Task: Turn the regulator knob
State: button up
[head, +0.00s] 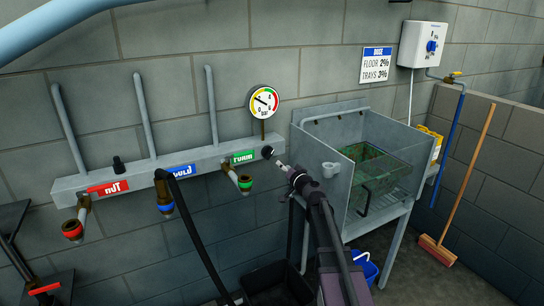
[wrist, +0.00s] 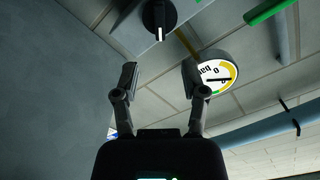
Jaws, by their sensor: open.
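The regulator knob (head: 267,152) is a small black knob on the right end of the grey wall manifold (head: 140,172). In the wrist view the dark knob (wrist: 158,16) with a white mark shows at the top, ahead of my fingertips and partly cut off by the frame edge. My gripper (head: 281,165) is just right of and below the knob in the head view. In the wrist view my gripper (wrist: 160,76) is open and empty, its two fingers apart with a gap between them and the knob. A round gauge (head: 263,102) stands above the manifold; it also shows in the wrist view (wrist: 216,76).
A steel sink (head: 318,135) with a green crate (head: 385,165) stands close right of my gripper. Taps with red, blue and green rings and a black hose (head: 188,225) hang below the manifold. A broom (head: 468,175) leans against the right wall.

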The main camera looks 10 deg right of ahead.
aim_at(271, 154)
jog(key=x, duration=1)
jog(key=shift+w+f, duration=0.1)
jog(key=shift+w, duration=0.1)
grip_shut()
